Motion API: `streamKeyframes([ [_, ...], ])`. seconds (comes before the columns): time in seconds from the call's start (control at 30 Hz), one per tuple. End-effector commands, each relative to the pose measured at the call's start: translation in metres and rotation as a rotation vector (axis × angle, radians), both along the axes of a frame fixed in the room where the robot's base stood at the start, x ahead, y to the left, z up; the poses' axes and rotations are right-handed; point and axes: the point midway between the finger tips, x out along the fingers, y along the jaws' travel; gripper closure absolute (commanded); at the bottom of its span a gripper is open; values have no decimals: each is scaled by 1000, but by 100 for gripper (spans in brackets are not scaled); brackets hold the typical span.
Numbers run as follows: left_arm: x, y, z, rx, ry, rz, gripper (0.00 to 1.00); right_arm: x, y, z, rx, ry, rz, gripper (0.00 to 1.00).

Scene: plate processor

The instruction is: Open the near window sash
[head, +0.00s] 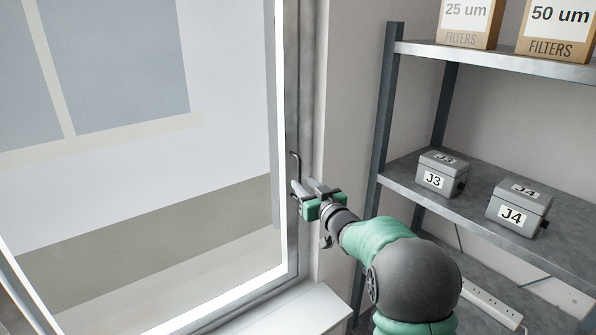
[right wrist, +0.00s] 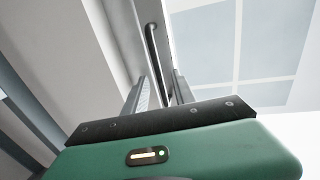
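The near window sash is a large pane in a grey metal frame (head: 291,110) at the left of the head view. A dark bar handle (head: 295,162) stands upright on its right-hand stile. The handle also shows in the right wrist view (right wrist: 153,48), running down between the fingers. My right gripper (head: 307,184) is at the lower part of the handle, its two fingers apart on either side of it (right wrist: 162,88). Whether the fingers touch the bar is hard to see. The sash looks flush in its frame. My left gripper is not in view.
A metal shelf unit (head: 384,115) stands right of the window, close to my right arm. It holds grey boxes J3 (head: 441,176) and J4 (head: 519,208), with filter cartons (head: 556,30) above. A pale sill (head: 290,312) lies under the window. A power strip (head: 490,303) is low at right.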

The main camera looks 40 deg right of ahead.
Motion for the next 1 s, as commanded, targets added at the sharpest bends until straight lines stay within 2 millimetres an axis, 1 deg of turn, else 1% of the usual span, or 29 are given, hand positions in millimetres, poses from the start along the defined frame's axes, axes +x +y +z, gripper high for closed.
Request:
streamKeyframes([
  [0.03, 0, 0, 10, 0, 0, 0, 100, 11, -2, 4, 1, 1, 1, 68],
  [0.1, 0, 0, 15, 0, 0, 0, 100, 24, -5, 4, 0, 0, 1, 68],
  [0.2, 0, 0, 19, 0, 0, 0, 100, 36, -8, 2, 0, 1, 0, 68],
  [0.33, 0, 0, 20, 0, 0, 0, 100, 43, -9, 1, 0, 0, 0, 68],
  [0.53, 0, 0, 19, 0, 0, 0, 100, 43, -8, 0, -1, -1, 0, 68],
  [0.57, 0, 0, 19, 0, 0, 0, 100, 43, -8, 0, -1, -1, 0, 71],
  [0.7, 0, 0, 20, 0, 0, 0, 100, 43, -9, 0, 0, -1, 0, 89],
  [0.8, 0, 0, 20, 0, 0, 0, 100, 43, -10, 0, 0, 0, 0, 100],
  [1.0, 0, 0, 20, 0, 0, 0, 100, 43, -10, 0, 0, 0, 0, 100],
])
